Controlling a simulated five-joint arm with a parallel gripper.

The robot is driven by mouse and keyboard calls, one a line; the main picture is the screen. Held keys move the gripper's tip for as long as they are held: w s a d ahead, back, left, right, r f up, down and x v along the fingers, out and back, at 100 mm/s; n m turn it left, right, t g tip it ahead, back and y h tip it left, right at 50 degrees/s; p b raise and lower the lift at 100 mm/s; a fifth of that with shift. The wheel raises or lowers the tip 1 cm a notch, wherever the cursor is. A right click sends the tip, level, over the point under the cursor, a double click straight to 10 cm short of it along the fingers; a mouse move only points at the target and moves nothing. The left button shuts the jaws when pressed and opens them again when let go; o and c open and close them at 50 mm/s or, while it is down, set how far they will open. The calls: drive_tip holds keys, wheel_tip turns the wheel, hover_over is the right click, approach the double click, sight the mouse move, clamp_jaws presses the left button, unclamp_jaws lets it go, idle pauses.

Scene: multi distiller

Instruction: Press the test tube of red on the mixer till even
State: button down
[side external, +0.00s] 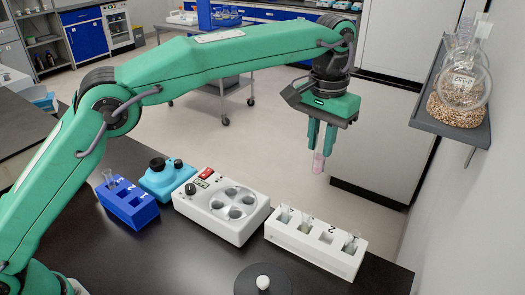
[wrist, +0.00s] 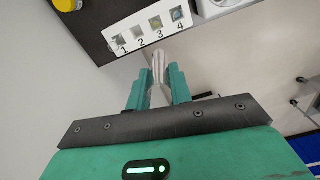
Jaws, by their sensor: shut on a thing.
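My gripper (side external: 317,148) hangs high over the far right side of the bench, shut on a clear test tube with pinkish-red contents (side external: 318,163). The tube points down, roughly upright. In the wrist view the tube (wrist: 158,66) shows pale between the two green fingers (wrist: 157,85); its contents cannot be made out there. A small blue device with a black round top, which looks like the mixer (side external: 166,178), stands on the bench to the left, well away from the tube.
A white numbered rack (side external: 318,262) with tubes stands below my gripper; it also shows in the wrist view (wrist: 130,47). A white machine with round wells (side external: 222,222) and a blue rack (side external: 128,213) stand leftward. A black disc (side external: 245,283) is in front. A shelf (side external: 452,128) with flasks hangs right.

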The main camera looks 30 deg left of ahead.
drive_tip(key=w+a+n, duration=0.2)
drive_tip(key=a+n, duration=0.2)
drive_tip(key=a, duration=2.1)
drive_tip(key=s+a+n, duration=0.2)
drive_tip(key=s+a, duration=0.3)
drive_tip(key=a, duration=0.4)
drive_tip(key=s+a+n, duration=0.2)
drive_tip(key=s+a, duration=0.4)
drive_tip(key=a, duration=0.4)
drive_tip(key=shift+w+d+f, duration=0.1)
drive_tip(key=shift+w+f, duration=0.05)
drive_tip(key=shift+f, duration=1.25)
drive_tip(key=shift+w+d+f, duration=0.1)
drive_tip(key=shift+f, duration=1.25)
drive_tip(key=shift+f, duration=0.1)
drive_tip(key=shift+f, duration=1.9)
drive_tip(key=shift+f, duration=1.1)
